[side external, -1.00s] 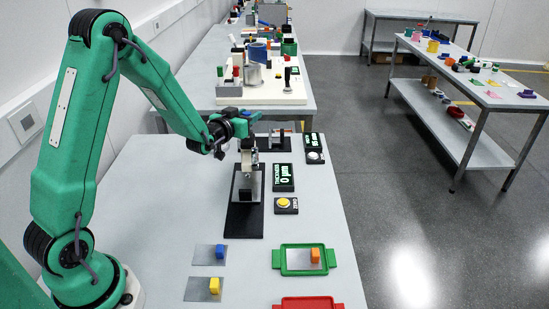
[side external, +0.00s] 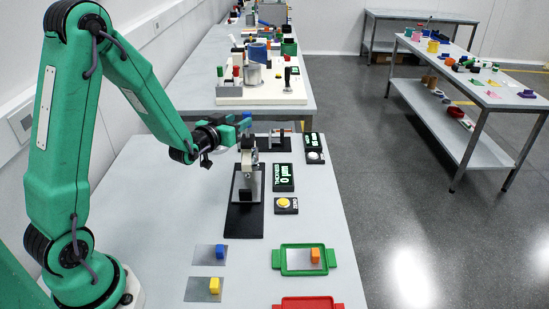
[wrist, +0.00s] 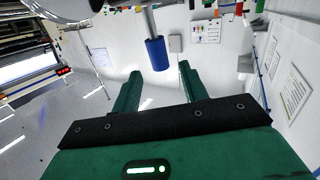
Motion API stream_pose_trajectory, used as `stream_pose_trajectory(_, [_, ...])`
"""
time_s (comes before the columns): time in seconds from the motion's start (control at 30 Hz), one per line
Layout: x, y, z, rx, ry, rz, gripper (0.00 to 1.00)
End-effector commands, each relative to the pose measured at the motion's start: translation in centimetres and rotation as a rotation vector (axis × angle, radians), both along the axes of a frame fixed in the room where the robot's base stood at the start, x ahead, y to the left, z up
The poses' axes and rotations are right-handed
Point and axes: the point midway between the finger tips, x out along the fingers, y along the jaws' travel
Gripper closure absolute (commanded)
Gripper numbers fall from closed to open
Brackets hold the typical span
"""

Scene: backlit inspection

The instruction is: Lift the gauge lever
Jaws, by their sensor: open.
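The thickness gauge (side external: 249,165) stands upright on a black base (side external: 245,221), its upper part close to my gripper. In the wrist view the lever is a grey rod ending in a blue cylindrical grip (wrist: 156,54). It lies in the gap between my fingertips as seen, and no contact with them shows. My gripper (side external: 240,121) is open and empty beside the top of the gauge; its two green fingers (wrist: 160,70) stand apart in the wrist view. In the side view the lever is hard to tell from the fingers.
A display (side external: 283,178) and a yellow button (side external: 284,204) stand right of the gauge. Blue (side external: 220,251) and yellow (side external: 215,283) blocks lie in front on plates. An orange block (side external: 315,256) sits in the green tray (side external: 275,259); a red tray (side external: 308,302) is nearer.

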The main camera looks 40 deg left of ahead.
Motion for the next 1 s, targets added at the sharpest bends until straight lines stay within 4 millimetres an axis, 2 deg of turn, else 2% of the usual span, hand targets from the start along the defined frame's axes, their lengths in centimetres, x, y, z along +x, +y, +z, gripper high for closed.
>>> stream_pose_trajectory(0.23, [-1.9,-0.5,0.2,0.0,0.0,0.0,0.57])
stream_pose_trajectory(0.57, [-2.2,-0.6,0.3,0.0,0.0,0.0,0.57])
stream_pose_trajectory(0.6, [-2.2,-0.6,0.3,0.0,0.0,0.0,0.59])
stream_pose_trajectory(0.8, [-2.1,-0.6,0.4,0.024,0.016,-0.003,0.98])
stream_pose_trajectory(1.0, [-2.0,-0.5,1.1,0.139,0.103,-0.021,1.0])
